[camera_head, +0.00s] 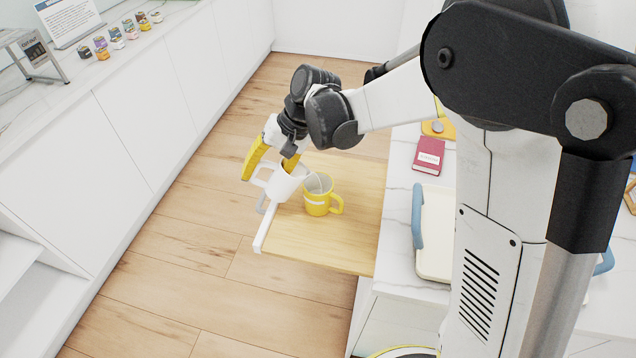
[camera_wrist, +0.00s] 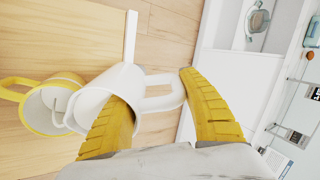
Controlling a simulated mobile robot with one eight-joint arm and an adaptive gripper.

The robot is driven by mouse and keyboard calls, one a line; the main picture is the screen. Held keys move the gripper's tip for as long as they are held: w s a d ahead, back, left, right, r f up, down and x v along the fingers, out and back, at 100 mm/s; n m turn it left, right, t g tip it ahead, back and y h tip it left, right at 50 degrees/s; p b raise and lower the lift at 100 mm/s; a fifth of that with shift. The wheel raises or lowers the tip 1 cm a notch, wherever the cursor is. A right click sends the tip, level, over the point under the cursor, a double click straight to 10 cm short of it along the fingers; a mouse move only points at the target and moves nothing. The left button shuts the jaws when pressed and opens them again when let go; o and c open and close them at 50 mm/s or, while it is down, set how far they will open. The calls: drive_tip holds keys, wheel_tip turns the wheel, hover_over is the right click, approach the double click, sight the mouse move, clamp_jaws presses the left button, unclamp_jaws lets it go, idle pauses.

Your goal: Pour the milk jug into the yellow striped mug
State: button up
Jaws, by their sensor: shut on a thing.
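The white milk jug (camera_head: 287,184) is in my gripper (camera_head: 268,171), its handle between the two yellow fingers. The wrist view shows the jug (camera_wrist: 112,88) with its handle (camera_wrist: 168,92) between the fingers (camera_wrist: 160,90). The jug is raised and looks tilted toward the yellow striped mug (camera_head: 318,207), its mouth end close to the mug's rim. The mug stands upright on the wooden board (camera_head: 330,245), its handle to the right; it also shows in the wrist view (camera_wrist: 38,115). I cannot tell whether milk is flowing or whether jug and mug touch.
The board juts out over the floor (camera_head: 190,270). A red book (camera_head: 429,155) and a white tray with blue handles (camera_head: 435,240) lie on the counter to the right. Several small jars (camera_head: 117,38) stand on the left counter. The aisle is clear.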

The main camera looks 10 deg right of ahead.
sight(266, 163)
drive_tip(key=shift+d+r+y+b, duration=0.25)
drive_tip(key=shift+r+y+b, duration=0.7)
drive_tip(key=shift+y, duration=0.45)
idle(0.8)
drive_tip(key=shift+d+r+y+b, duration=0.25)
drive_tip(key=shift+r+y+b, duration=0.25)
drive_tip(key=shift+y, duration=0.15)
drive_tip(key=shift+d+r+y+b, duration=0.25)
drive_tip(key=shift+r+y+b, duration=0.25)
drive_tip(key=shift+y, duration=0.15)
idle(3.6)
drive_tip(key=shift+a+f+h+p, duration=0.2)
drive_tip(key=shift+a+h+p, duration=0.1)
drive_tip(key=shift+h+p, duration=0.4)
drive_tip(key=shift+s+a+f+h+p, duration=0.1)
drive_tip(key=shift+a+f+h+p, duration=0.15)
drive_tip(key=shift+f+h, duration=0.2)
drive_tip(key=shift+a+f+h+p, duration=0.15)
drive_tip(key=shift+f+h+p, duration=0.05)
drive_tip(key=shift+f+h, duration=0.2)
wheel_tip(266, 163, down, 2)
drive_tip(key=h, duration=0.3)
drive_tip(key=shift+a+f+p, duration=0.1)
drive_tip(key=shift+f+p, duration=0.05)
drive_tip(key=shift+p, duration=0.25)
drive_tip(key=shift+f, duration=0.15)
